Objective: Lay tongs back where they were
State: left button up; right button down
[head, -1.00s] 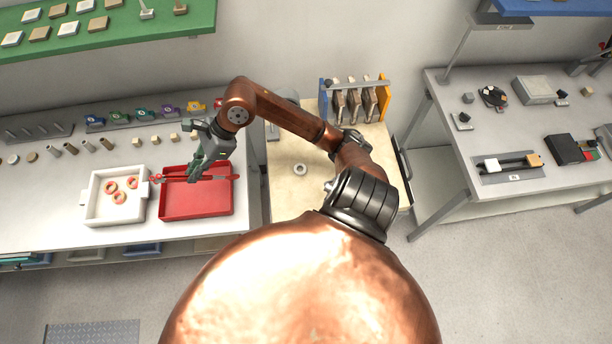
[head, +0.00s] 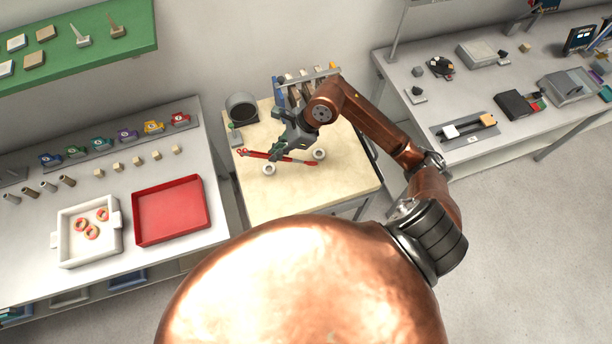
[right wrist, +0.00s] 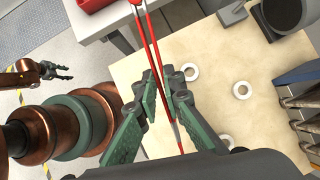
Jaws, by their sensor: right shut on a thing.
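The red tongs (head: 262,155) are held crosswise above the pale wooden-topped table (head: 300,200). My right gripper (head: 290,151) is shut on them near their middle. In the right wrist view the tongs (right wrist: 147,35) run lengthwise between the two green fingers (right wrist: 165,85), with the far end reaching past the table edge in the picture. The exact height above the table is hard to tell. My left gripper (right wrist: 55,72) shows small at the left of the right wrist view, empty, its fingers apart.
White rings (right wrist: 242,90) lie on the table under the tongs. A dark round-mouthed thing (head: 242,107) and a rack of upright plates (head: 300,82) stand at its back. The red tray (head: 170,210) is empty; the white tray (head: 63,240) holds 3 orange-pink rings.

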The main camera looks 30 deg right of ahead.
pick_arm(q)
jog(key=shift+s+a+r+p, duration=0.1)
jog(key=shift+a+r+p, duration=0.1)
jog(key=shift+r+p, duration=0.4)
pick_arm(e)
jog(key=shift+s+d+f+n+g+h, duration=0.6)
jog(key=shift+s+f+h, duration=0.35)
jog(key=shift+f, duration=1.65)
jog(key=shift+s+d+f+n+g+h, duration=0.5)
jog(key=shift+s+f+n+h, duration=0.45)
jog(key=shift+f, duration=1.6)
jog(key=shift+s+d+f+n+g+h, duration=0.55)
jog(key=shift+s+f+h, duration=0.4)
jog(key=shift+f, duration=1.65)
pick_arm(q)
jog(key=shift+r, duration=0.2)
pick_arm(e)
jog(key=shift+s+a, duration=0.1)
jog(key=shift+s, duration=0.05)
pick_arm(q)
jog(key=shift+f+b, duration=0.25)
jog(key=shift+b, duration=0.15)
jog(key=shift+s, duration=0.1)
jog(key=shift+s+f+b, duration=0.2)
jog(key=shift+f+b, duration=1.35)
pick_arm(e)
jog(key=shift+f, duration=1.55)
